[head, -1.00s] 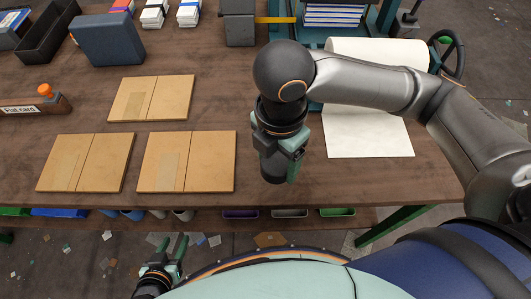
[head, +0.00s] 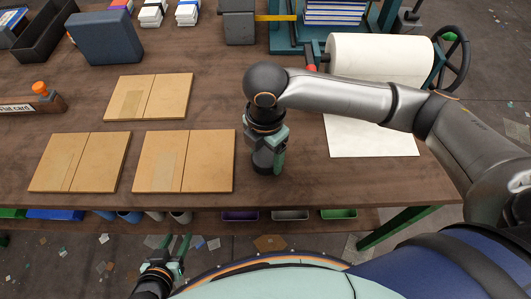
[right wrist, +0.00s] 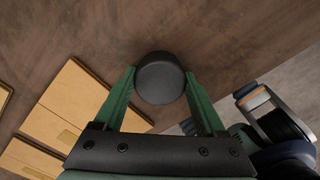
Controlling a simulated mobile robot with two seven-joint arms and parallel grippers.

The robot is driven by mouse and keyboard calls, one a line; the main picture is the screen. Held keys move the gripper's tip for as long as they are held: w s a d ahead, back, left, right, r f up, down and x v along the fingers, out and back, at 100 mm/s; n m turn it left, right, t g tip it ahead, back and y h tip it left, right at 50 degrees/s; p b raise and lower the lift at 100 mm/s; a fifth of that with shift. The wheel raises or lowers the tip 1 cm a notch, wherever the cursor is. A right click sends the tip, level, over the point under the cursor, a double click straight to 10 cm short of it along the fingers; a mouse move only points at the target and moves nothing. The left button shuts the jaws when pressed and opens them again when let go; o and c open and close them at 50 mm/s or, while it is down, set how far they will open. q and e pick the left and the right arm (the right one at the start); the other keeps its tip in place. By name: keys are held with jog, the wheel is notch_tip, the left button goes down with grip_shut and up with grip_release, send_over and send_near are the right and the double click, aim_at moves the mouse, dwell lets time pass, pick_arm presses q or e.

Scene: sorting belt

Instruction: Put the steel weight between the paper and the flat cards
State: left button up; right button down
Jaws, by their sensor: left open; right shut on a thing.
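The steel weight (head: 264,166) is a short dark cylinder. My right gripper (head: 268,158) is shut on it; the right wrist view shows the weight (right wrist: 160,80) between both green fingers. It is upright over the table, in the gap between the flat cards and the paper, closer to the cards. I cannot tell whether it touches the table. The flat cards (head: 206,163) are folded brown pieces, two in front and one behind (head: 170,96). The white paper (head: 372,140) hangs from a roll (head: 380,58) onto the table at right. My left gripper (head: 174,255) is open and empty, below the table's front edge.
A wooden sign block (head: 30,103) reading "Flat card" stands at left. A blue-grey box (head: 106,38), a black tray (head: 45,35) and a grey block (head: 238,22) stand at the back. Bare table (head: 300,180) lies around the weight.

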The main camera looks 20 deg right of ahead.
aim_at(265, 156)
jog(key=shift+r, duration=0.1)
grip_release()
pick_arm(q)
jog(key=shift+s, duration=0.1)
jog(key=shift+s+a+r+p, duration=0.4)
jog(key=shift+a+p, duration=0.3)
jog(key=shift+p, duration=0.35)
pick_arm(e)
notch_tip(265, 156, up, 12)
